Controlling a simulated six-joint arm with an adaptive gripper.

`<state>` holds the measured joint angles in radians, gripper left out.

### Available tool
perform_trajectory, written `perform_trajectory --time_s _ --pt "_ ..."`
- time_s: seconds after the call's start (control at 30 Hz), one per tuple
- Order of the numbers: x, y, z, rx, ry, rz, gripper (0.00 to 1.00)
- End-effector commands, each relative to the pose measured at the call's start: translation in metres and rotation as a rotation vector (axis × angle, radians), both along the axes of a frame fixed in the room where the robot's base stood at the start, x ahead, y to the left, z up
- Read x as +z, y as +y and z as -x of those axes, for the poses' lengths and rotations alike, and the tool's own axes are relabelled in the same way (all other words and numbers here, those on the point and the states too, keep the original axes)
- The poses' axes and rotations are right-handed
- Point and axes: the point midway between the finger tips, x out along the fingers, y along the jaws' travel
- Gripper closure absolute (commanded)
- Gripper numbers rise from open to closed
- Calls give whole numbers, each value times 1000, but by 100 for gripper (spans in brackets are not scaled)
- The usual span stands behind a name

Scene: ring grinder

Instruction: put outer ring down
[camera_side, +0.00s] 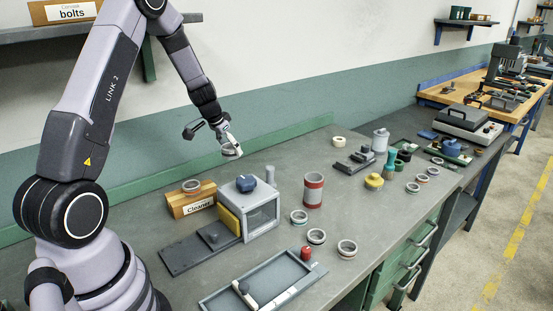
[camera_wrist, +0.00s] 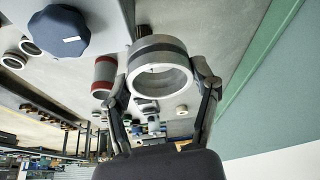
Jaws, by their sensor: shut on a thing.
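My gripper (camera_side: 228,143) is raised above the back part of the grey bench in the side view, behind the grinder box. In the wrist view, my gripper (camera_wrist: 162,82) has its two fingers on either side of a pale ring with a dark band, the outer ring (camera_wrist: 160,64). The ring is held between the fingertips, its opening facing the camera. In the side view the held ring (camera_side: 232,151) is small and shows at the fingertips, clear of the bench top.
The grinder box (camera_side: 262,219) with a blue knob (camera_side: 246,183) stands mid-bench. Left of it is a "Cleaner" box (camera_side: 192,199) with a ring on top. Bench behind the cylinder is free.

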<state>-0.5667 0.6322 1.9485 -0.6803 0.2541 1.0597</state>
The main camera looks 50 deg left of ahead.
Motion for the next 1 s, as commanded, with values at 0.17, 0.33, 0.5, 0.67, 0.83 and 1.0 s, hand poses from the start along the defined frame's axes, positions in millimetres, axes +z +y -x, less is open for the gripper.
perform_trajectory --time_s 0.17,0.33,0.5,0.67,0.83,1.0 --pt "0 -58 -33 -139 -1 0 80" --pt "0 -140 -63 -319 -1 -1 80" --pt "0 -215 -77 -474 0 -1 80" --pt "0 -260 -80 -565 -1 -3 80" --pt "0 -295 -79 -634 0 -3 80" --pt "-24 -295 -79 -634 4 -1 80"
